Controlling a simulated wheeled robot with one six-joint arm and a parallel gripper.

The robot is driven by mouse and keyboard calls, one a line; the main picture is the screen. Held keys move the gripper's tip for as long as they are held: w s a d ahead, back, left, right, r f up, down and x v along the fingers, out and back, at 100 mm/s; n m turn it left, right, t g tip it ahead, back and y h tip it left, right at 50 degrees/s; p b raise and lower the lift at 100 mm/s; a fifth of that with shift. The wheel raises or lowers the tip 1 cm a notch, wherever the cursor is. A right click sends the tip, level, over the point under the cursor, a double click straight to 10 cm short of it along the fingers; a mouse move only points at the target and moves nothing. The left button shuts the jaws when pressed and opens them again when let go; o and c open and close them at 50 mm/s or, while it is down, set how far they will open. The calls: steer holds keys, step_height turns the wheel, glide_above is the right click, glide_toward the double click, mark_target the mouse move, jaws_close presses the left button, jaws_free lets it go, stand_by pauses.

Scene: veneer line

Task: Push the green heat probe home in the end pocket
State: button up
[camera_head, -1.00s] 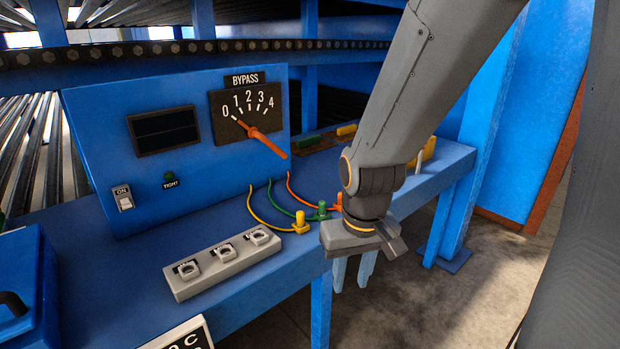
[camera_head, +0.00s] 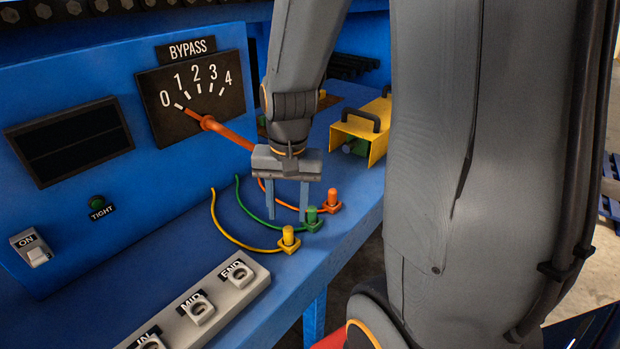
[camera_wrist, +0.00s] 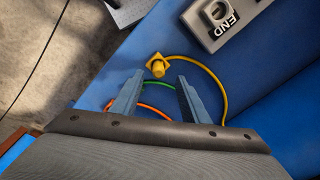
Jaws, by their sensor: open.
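The green heat probe (camera_head: 311,217) stands on the blue bench between the yellow probe (camera_head: 288,239) and the orange probe (camera_head: 332,200), its green cable curving back to the left. In the wrist view only part of the green cable (camera_wrist: 160,85) shows; the green probe itself is hidden. The end pocket (camera_head: 238,272), labelled END, is the right-hand pocket of the grey block; it also shows in the wrist view (camera_wrist: 217,11). My gripper (camera_head: 287,217) is open and empty, fingers pointing down close to the probes. In the wrist view the yellow probe (camera_wrist: 157,66) lies beyond the fingertips (camera_wrist: 160,79).
The grey block (camera_head: 217,307) also has MID and IN pockets. The blue panel (camera_head: 60,230) with the orange BYPASS lever (camera_head: 226,134) rises behind the bench. A yellow cover (camera_head: 365,137) with dark handles stands at the right. Bare bench lies left of the cables.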

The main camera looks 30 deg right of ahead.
mark_target(313, 207)
steer(key=w+d+m, duration=0.1)
steer(key=d+m, duration=0.2)
steer(key=w+d+m, duration=0.1)
steer(key=d+m, duration=0.2)
steer(key=m, duration=0.1)
steer(key=w+d+m+y, duration=0.1)
steer(key=d+m, duration=0.2)
steer(key=m, duration=0.1)
steer(key=shift+w+d+g+p, duration=0.25)
steer(key=shift+w+g+p, duration=0.1)
steer(key=shift+w+g, duration=0.05)
steer(key=shift+d+f+m, duration=0.15)
steer(key=shift+f+m, duration=0.1)
steer(key=shift+m, duration=0.15)
steer(key=shift+w+a+f+p, duration=0.15)
steer(key=shift+f+p, duration=0.1)
steer(key=shift+f, duration=1)
steer(key=shift+s+a+f+p, duration=0.1)
steer(key=shift+a+f+p, duration=0.15)
steer(key=shift+f, duration=0.95)
steer(key=shift+w+a+f+p, duration=0.1)
steer(key=shift+f+p, duration=0.15)
steer(key=shift+f, duration=1)
steer(key=shift+c, duration=0.3)
jaws_close()
steer(key=shift+r, duration=0.2)
steer(key=shift+r+p, duration=2.15)
steer(key=shift+p, duration=0.05)
